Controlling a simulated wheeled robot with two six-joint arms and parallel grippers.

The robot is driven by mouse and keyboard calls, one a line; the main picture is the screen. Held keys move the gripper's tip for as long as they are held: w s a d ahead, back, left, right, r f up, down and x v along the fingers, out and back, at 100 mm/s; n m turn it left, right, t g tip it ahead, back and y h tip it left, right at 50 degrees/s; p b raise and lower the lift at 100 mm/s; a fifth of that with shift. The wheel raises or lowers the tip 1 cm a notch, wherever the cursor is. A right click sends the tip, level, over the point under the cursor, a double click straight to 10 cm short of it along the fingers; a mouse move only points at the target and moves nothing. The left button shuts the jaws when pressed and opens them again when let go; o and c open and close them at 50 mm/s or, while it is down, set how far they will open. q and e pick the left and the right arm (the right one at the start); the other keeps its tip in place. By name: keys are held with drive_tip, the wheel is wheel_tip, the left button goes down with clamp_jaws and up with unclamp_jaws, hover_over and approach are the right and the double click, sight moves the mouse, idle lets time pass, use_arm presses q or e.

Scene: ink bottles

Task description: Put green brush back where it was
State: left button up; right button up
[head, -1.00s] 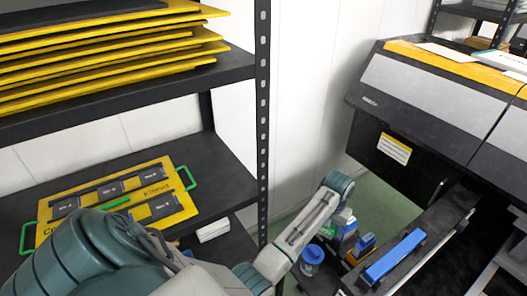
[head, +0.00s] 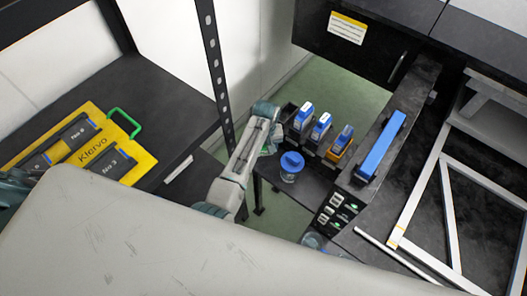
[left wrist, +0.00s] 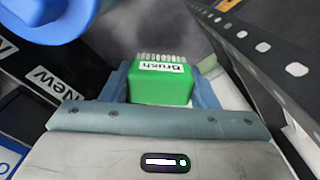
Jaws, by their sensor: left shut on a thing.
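The green brush (left wrist: 161,85), with pale bristles and a white "Brush" label, is held between the blue-grey fingers of my left gripper (left wrist: 161,75) in the left wrist view. Its bristles point away from the wrist camera. In the head view my left arm reaches past the shelf post toward the low black stand. There I cannot make out the fingers or the brush clearly. My right gripper is not in view.
A blue-lidded jar (head: 291,165) stands on the low stand beside my arm. A perforated shelf post (head: 212,60) rises at the left. A yellow board (head: 137,153) lies on the shelf. A blue bar (head: 384,146) sits at right.

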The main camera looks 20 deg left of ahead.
sight(265, 153)
use_arm(q)
wheel_tip(265, 153, down, 4)
drive_tip(key=shift+r, duration=0.2)
drive_tip(key=shift+f, duration=0.4)
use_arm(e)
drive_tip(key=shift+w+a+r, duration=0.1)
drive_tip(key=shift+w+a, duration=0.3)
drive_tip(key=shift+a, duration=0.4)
use_arm(q)
drive_tip(key=o, duration=1)
drive_tip(key=shift+o, duration=0.2)
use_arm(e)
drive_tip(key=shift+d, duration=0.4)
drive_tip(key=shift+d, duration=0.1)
